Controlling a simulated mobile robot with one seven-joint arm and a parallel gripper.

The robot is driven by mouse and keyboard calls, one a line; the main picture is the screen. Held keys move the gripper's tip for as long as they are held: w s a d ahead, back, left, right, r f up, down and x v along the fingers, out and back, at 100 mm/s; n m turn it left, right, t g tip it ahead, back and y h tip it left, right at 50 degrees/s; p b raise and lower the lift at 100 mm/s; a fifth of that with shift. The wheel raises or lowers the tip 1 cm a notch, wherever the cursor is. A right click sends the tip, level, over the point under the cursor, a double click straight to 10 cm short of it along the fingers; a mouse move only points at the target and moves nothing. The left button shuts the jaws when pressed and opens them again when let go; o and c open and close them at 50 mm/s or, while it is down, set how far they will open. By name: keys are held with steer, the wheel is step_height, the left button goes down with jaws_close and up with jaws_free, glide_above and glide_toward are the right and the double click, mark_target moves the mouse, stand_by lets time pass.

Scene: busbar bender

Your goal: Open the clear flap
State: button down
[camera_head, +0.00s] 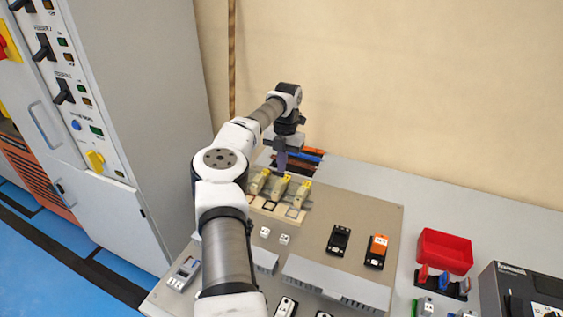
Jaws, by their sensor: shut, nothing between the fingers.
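My gripper (282,166) hangs from the end of my arm, over the back edge of the beige panel (372,212). It points down and its fingers look closed with nothing held. It is just behind the row of pale yellow levers (279,189), and I cannot tell whether it touches anything. The clear flap cannot be made out for certain. A faint pale area lies around the levers, but its edges are too small and blurred to tell. My arm hides part of the panel's left side.
Coloured bars (309,156) lie behind the panel. Black and orange modules (376,251) and a grey duct (334,284) sit on the panel. A red bin (444,251) and a dark machine (522,294) stand to the right. A grey cabinet (140,90) stands left. The back right bench is clear.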

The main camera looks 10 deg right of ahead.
steer(key=shift+s+d+f, duration=0.15)
steer(key=shift+d+f, duration=0.05)
steer(key=shift+f, duration=0.4)
steer(key=shift+r+p, duration=0.4)
steer(key=shift+p, duration=0.35)
steer(key=shift+w+d+r, duration=0.15)
steer(key=shift+w+r, duration=0.2)
steer(key=shift+r, duration=0.1)
step_height(320, 180, up, 13)
steer(key=w, duration=0.1)
steer(key=shift+w+d+p, duration=0.4)
steer(key=shift+d, duration=0.05)
